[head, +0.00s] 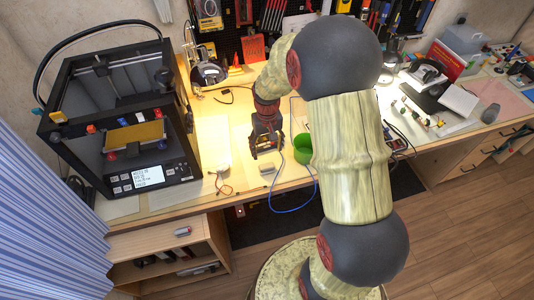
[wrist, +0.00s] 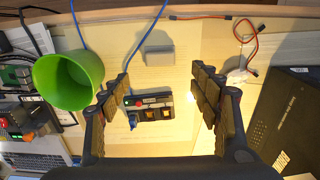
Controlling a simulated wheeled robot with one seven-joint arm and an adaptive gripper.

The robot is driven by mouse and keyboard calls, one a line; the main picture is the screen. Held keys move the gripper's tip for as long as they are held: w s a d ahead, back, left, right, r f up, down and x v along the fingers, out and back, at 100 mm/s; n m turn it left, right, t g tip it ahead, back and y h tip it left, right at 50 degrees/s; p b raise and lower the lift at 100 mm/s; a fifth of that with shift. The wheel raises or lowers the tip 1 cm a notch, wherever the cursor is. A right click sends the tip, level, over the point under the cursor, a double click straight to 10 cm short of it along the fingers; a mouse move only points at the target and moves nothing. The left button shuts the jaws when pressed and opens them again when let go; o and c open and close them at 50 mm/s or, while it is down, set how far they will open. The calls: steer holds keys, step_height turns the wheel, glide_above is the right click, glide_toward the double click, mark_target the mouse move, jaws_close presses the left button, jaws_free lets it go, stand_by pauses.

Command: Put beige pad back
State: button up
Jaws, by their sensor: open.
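A pale grey-beige block (wrist: 157,48), which looks most like the beige pad, lies on the paper-covered bench top beyond my fingertips in the wrist view. In the head view the block (head: 267,170) lies near the bench's front edge, just in front of my gripper (head: 267,143). In the wrist view my gripper (wrist: 161,88) is open, its fingers wide apart with nothing held. A small black device (wrist: 149,108) with a red button and two orange squares shows between the fingers, below them on the bench; I cannot tell its exact gap from them.
A green cup (wrist: 70,80) stands left of the fingers in the wrist view. A white part with wires (wrist: 240,68) lies on the right. A blue cable (head: 292,211) hangs over the front edge. A 3D printer (head: 120,110) stands at left; a tool-hung pegboard (head: 275,22) is behind.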

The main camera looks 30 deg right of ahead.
steer(key=s+a+r+n+t, duration=0.1)
steer(key=s+a+r, duration=0.25)
steer(key=r, duration=0.55)
steer(key=s+a+r+t, duration=0.2)
steer(key=s+a+r, duration=0.15)
steer(key=r, duration=0.55)
steer(key=s+a+r+n+t, duration=0.1)
steer(key=s+a+r, duration=0.2)
steer(key=s, duration=0.3)
steer(key=s+a+r+n+t, duration=0.1)
steer(key=s+a+r, duration=0.3)
steer(key=s+r, duration=0.2)
steer(key=shift+s+t, duration=0.3)
steer(key=shift+s, duration=0.2)
steer(key=shift+a, duration=0.1)
steer(key=shift+c, duration=1)
